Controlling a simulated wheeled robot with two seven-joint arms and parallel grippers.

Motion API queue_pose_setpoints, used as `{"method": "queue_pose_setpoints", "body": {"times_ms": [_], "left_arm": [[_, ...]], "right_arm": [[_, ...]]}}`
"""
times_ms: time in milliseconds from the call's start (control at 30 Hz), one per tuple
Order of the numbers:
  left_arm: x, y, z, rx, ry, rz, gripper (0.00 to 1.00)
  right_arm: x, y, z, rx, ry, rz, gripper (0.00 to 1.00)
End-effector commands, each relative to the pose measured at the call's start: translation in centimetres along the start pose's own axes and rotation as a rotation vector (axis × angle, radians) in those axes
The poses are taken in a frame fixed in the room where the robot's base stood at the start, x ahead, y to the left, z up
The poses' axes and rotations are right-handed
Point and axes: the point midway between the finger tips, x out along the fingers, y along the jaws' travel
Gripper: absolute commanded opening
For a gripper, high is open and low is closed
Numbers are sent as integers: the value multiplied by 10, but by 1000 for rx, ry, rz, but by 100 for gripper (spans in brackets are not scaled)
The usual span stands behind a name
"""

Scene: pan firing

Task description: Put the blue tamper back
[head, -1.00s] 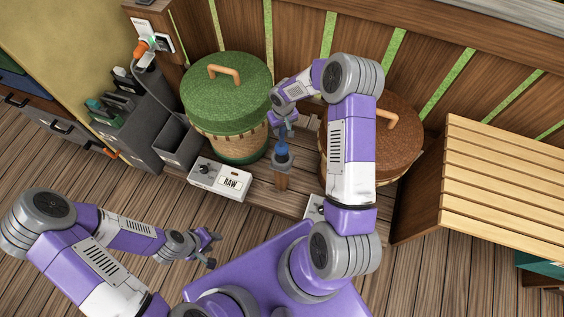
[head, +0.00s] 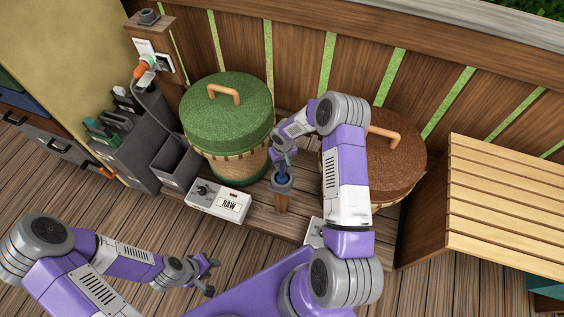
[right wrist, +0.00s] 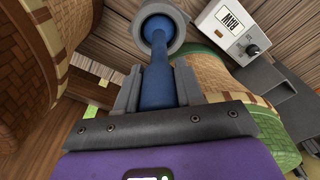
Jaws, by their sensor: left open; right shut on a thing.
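The blue tamper (right wrist: 160,78) is held upright between the fingers of my right gripper (right wrist: 158,92). Its far end shows within a grey ring-shaped cup (right wrist: 178,24) in the right wrist view; how deep it sits I cannot tell. In the head view the cup (head: 282,184) tops a short wooden post (head: 282,203), and my right gripper (head: 283,163) is just above it, partly hiding the tamper. My left gripper (head: 212,277) is open and empty over the floor at the lower left, apart from everything.
A green-lidded basket (head: 228,120) stands left of the post and a brown-lidded basket (head: 395,155) right of it. A white RAW box (head: 218,201) is in front. Grey bins (head: 172,165) stand left, a slatted wooden bench (head: 505,200) right.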

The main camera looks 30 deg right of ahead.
Motion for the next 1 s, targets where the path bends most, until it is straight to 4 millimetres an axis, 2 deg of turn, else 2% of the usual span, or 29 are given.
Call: {"method": "queue_pose_setpoints", "body": {"times_ms": [67, 100, 267, 633, 767, 1000], "left_arm": [[3, -1, 0, 0, 0, 0, 43], [3, -1, 0, 0, 0, 0, 43], [2, -1, 0, 0, 0, 0, 43], [-2, 1, 0, 0, 0, 0, 43], [-9, 3, 0, 0, 0, 0, 43], [-25, 9, 1, 0, 0, 0, 43]], "right_arm": [[3, 0, 0, -1, 0, 0, 0], [3, 0, 0, 0, -1, 0, 40], [2, 0, 0, -1, -1, 0, 62], [-2, 0, 0, 0, -1, 0, 62], [-25, 0, -1, -1, 2, 2, 62], [-79, 0, -1, -1, 2, 1, 62]]}}
